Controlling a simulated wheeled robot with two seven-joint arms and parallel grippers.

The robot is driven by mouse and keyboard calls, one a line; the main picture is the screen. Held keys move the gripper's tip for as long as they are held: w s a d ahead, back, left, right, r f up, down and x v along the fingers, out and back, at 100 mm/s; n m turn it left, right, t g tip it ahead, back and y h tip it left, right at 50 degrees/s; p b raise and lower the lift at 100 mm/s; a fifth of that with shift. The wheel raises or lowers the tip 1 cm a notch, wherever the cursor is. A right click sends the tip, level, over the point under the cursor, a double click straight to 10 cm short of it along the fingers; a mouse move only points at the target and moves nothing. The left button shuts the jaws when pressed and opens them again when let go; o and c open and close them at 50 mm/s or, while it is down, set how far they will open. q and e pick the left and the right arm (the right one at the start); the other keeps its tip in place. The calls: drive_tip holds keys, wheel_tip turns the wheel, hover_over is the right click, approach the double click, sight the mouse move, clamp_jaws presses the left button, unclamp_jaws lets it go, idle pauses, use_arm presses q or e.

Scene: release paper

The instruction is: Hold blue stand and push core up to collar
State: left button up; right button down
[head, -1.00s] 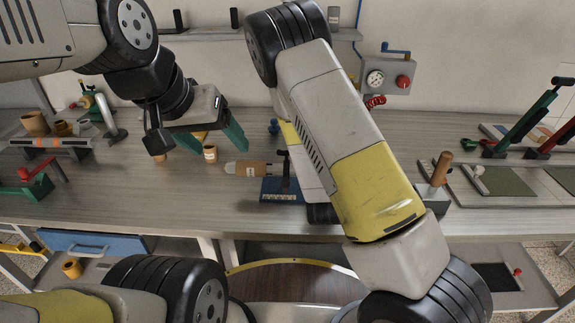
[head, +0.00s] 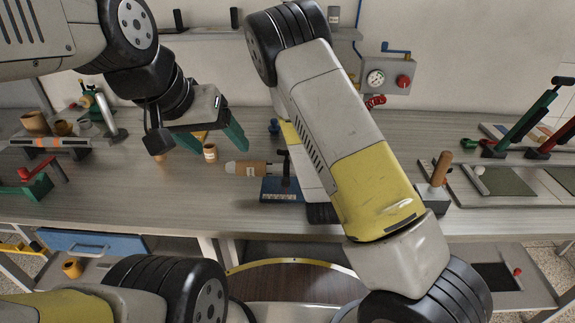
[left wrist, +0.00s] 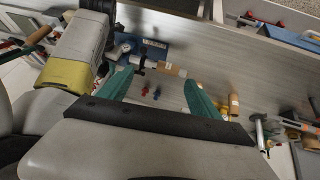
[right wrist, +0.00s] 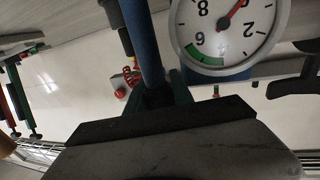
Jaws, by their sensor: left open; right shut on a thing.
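The blue stand (head: 281,189) sits on the bench with a dark upright. The brown core (head: 255,168) lies horizontally at the upright, a grey tip at its left end. The collar cannot be told clearly from the dark upright. My left gripper (head: 212,140) is open and empty, above the bench to the left of the core. In the left wrist view the core (left wrist: 168,69) shows beyond and between the spread green fingers (left wrist: 158,90). My right gripper (right wrist: 162,88) is shut on a long blue part, apparently of the stand; my right arm hides this grip in the head view.
A small brown cup (head: 210,153) stands beneath my left gripper. A blue peg (head: 274,127) is behind the stand. A gauge box (head: 388,77) is on the wall. The bench front left of the stand is clear.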

idle(0.4)
use_arm(q)
drive_tip(key=shift+c, duration=0.6)
drive_tip(key=m+g+y, duration=0.2)
drive_tip(key=m+g, duration=0.4)
drive_tip(key=m, duration=1.1)
hover_over(265, 162)
drive_tip(key=a, duration=0.5)
wheel_tip(265, 162, down, 10)
drive_tip(key=f, duration=1.2)
drive_tip(key=shift+s, duration=0.2)
drive_tip(key=shift+c, duration=0.2)
drive_tip(key=shift+r, duration=0.1)
drive_tip(key=c, duration=1.3)
drive_tip(key=shift+d, duration=2.45)
